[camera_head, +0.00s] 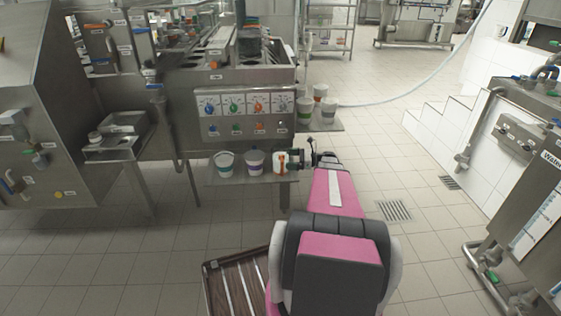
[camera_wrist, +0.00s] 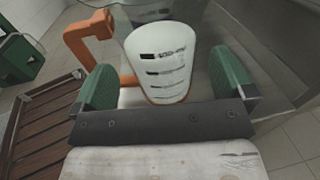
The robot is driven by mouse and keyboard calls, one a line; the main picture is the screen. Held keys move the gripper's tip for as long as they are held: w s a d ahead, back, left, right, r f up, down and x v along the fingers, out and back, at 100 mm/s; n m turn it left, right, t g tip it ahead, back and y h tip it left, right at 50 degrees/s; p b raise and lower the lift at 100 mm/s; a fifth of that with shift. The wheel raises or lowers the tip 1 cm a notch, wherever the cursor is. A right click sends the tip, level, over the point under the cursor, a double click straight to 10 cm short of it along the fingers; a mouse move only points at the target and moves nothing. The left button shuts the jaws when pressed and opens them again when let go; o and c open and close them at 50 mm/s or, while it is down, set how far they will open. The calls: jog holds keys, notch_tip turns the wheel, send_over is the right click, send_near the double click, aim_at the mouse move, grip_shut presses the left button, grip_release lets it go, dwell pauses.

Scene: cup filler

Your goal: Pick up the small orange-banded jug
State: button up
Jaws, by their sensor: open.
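The small jug (camera_head: 279,163) is white with an orange handle and stands at the right end of a low shelf (camera_head: 240,179) in the head view. In the wrist view the jug (camera_wrist: 158,62) shows its white side with dark volume marks, an orange band near its lower edge, and the orange handle on the left. My gripper (camera_head: 297,158) is open at the jug's right side in the head view. In the wrist view the green fingers of my gripper (camera_wrist: 163,88) stand on either side of the jug, with visible gaps. The far side of the jug is hidden.
A teal-banded cup (camera_head: 225,164) and a purple-banded cup (camera_head: 254,163) stand left of the jug on the same shelf. More cups (camera_head: 305,110) stand on a side shelf at the right. The steel filler machine (camera_head: 245,105) rises behind.

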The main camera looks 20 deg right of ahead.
aim_at(281, 151)
jog(key=x, duration=0.4)
jog(key=shift+w+a+f, duration=0.1)
jog(key=shift+w+a, duration=0.05)
jog(key=shift+a, duration=0.1)
jog(key=shift+c, duration=0.3)
jog(key=c, duration=0.9)
jog(key=shift+r, duration=0.75)
notch_tip(281, 151, up, 2)
jog(key=shift+r, duration=0.2)
jog(key=s+a+r, duration=0.2)
jog(key=a, duration=0.1)
jog(key=s+a+r, duration=0.2)
jog(key=a, duration=0.1)
jog(key=s+a+r, duration=0.3)
jog(key=shift+a+r, duration=0.1)
jog(key=shift+a, duration=0.1)
